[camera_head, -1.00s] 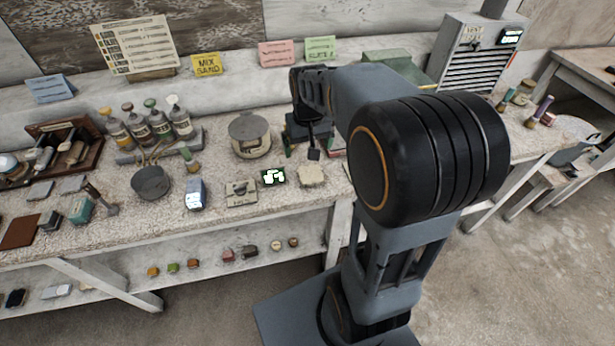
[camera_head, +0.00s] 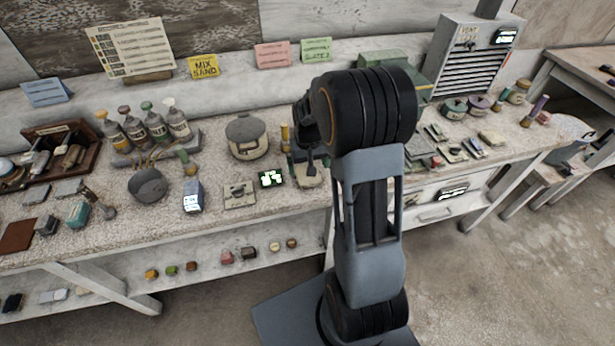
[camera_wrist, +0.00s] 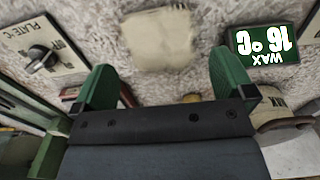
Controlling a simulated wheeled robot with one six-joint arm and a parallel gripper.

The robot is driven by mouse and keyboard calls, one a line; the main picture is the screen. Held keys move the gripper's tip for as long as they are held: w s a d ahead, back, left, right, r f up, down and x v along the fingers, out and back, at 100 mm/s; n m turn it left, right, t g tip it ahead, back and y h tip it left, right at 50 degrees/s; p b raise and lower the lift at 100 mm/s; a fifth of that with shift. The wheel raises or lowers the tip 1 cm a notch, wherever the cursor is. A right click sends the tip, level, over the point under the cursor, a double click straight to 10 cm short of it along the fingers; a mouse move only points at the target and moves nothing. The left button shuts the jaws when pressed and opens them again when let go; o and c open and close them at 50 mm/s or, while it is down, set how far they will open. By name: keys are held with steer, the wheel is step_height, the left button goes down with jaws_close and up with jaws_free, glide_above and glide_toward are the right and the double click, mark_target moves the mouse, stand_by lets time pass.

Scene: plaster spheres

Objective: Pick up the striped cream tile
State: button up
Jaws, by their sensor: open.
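In the wrist view my gripper (camera_wrist: 166,88) is open, with its two green fingers apart and nothing between them. A plain, irregular cream slab (camera_wrist: 158,38) lies on the speckled bench beyond the fingertips, apart from them. I see no stripes on it. In the head view my arm covers much of the bench there, and I cannot make out the fingers. A small pale cream tile (camera_head: 491,138) lies at the right among several flat pieces. It is too small to tell whether it is striped, so I cannot surely identify the striped cream tile.
A wax temperature display (camera_wrist: 267,43) lies right of the slab in the wrist view, and a knob plate (camera_wrist: 42,57) left. In the head view a lidded pot (camera_head: 247,137), bottles (camera_head: 157,123) and a grey vented cabinet (camera_head: 470,62) stand on the bench.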

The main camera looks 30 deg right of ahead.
mark_target(304, 181)
step_height(304, 181, down, 5)
steer(key=shift+w+r+p, duration=0.1)
steer(key=shift+w+p, duration=0.05)
steer(key=shift+p, duration=0.15)
steer(key=c, duration=1.1)
